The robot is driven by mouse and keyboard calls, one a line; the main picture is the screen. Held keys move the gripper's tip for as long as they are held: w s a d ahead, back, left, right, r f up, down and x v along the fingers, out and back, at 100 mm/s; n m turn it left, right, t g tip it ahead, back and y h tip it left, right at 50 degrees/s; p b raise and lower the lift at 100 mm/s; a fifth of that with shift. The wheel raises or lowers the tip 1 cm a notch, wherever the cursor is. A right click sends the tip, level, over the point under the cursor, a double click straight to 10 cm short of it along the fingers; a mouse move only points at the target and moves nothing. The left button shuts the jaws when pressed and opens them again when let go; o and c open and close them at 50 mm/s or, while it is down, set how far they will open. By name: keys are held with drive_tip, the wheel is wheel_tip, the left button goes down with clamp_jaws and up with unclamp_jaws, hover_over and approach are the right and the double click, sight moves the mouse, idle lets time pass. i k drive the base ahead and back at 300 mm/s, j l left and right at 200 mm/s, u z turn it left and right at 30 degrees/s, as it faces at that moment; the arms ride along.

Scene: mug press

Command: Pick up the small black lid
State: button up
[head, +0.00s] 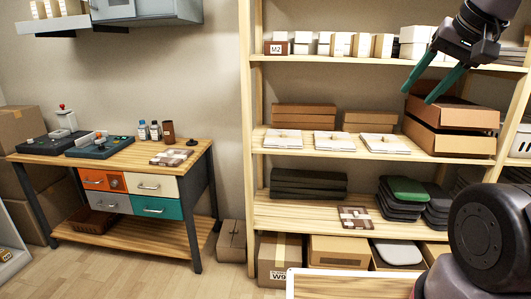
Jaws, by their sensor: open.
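A small black lid-like piece (191,142) lies on the wooden top of the workbench (120,158), near its right corner. It is very small in this view, so its exact shape is hard to tell. My gripper (416,98) is at the upper right, in front of the shelf unit. Its two green fingers are apart and nothing is between them. It is far to the right of the black piece and higher.
A brown cup (168,133), two small bottles (149,131) and a brown-and-white flat pack (171,157) are near the piece. Two dark press-like devices (101,145) stand further left. A wooden shelf unit (249,150) with boxes stands right. Floor (222,281) before the bench is clear.

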sight(191, 143)
drive_tip(key=i+j, duration=0.2)
drive_tip(key=j, duration=0.15)
drive_tip(key=i+j, duration=0.2)
drive_tip(key=j, duration=0.2)
drive_tip(key=i+j, duration=0.2)
drive_tip(key=j, duration=0.15)
drive_tip(key=i+j, duration=0.45)
drive_tip(key=j, duration=0.3)
drive_tip(key=i+j, duration=0.1)
drive_tip(key=j, duration=0.3)
drive_tip(key=i+j, duration=0.15)
drive_tip(key=j, duration=0.25)
drive_tip(key=i+j, duration=0.1)
drive_tip(key=j, duration=0.25)
drive_tip(key=i+j, duration=0.15)
drive_tip(key=j, duration=0.25)
drive_tip(key=i+j, duration=0.1)
drive_tip(key=j, duration=0.3)
drive_tip(key=i+j, duration=0.15)
drive_tip(key=j, duration=0.2)
drive_tip(key=i+j, duration=0.1)
drive_tip(key=i, duration=0.15)
drive_tip(key=z, duration=0.05)
